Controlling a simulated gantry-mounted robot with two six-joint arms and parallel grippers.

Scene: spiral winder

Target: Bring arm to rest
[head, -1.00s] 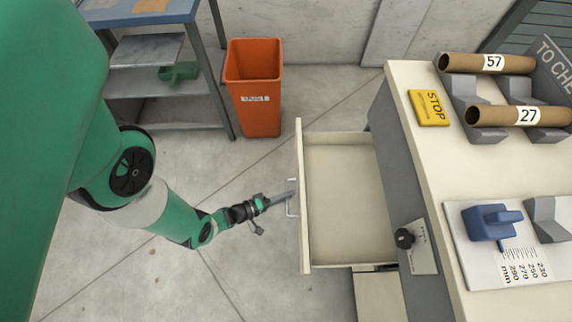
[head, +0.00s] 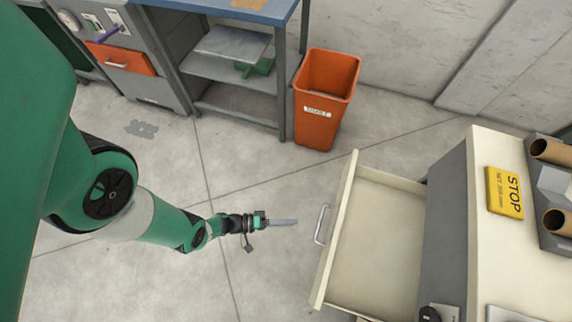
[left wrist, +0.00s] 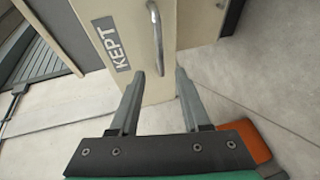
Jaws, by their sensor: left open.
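My left gripper (head: 284,222) is open and empty in the head view. It stands to the left of the open drawer (head: 375,240), apart from the drawer's metal handle (head: 323,224). In the left wrist view its two fingers (left wrist: 160,88) are spread with nothing between them. Beyond them are a drawer front with a KEPT label (left wrist: 112,45) and its bar handle (left wrist: 156,38). The drawer is pulled out and its visible inside is empty. My right gripper is not in view.
The drawer sticks out from a cream-topped cabinet (head: 480,250) with a yellow STOP sign (head: 505,193) and cardboard tubes (head: 555,150). An orange bin (head: 320,125) and a blue-topped shelf unit (head: 235,10) stand behind.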

